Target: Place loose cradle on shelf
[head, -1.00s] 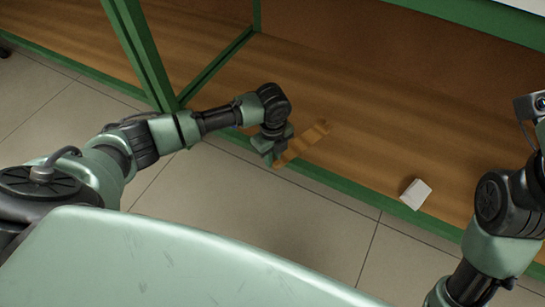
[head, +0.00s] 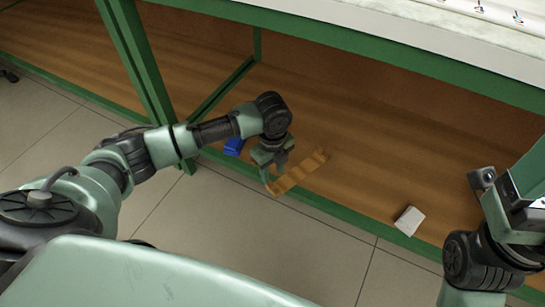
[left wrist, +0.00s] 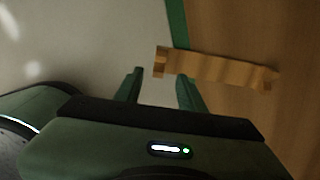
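The loose cradle, a flat wooden strip with notches along one edge (head: 304,171), lies at the front edge of the brown shelf (head: 350,170), its near end by the green front rail. My left gripper (head: 272,174) is at the cradle's left end. In the left wrist view its two fingers (left wrist: 160,86) stand apart with a clear gap, and the cradle (left wrist: 215,69) lies just beyond the tips. I cannot tell whether a finger touches it. My right wrist is at the right edge of the head view; its fingers cannot be made out.
A small white block (head: 409,220) lies on the shelf to the right, near the front rail. A blue object (head: 234,146) is behind my left forearm. A green post (head: 140,65) stands at the left. A white worktop (head: 440,40) overhangs the shelf; the shelf's middle is clear.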

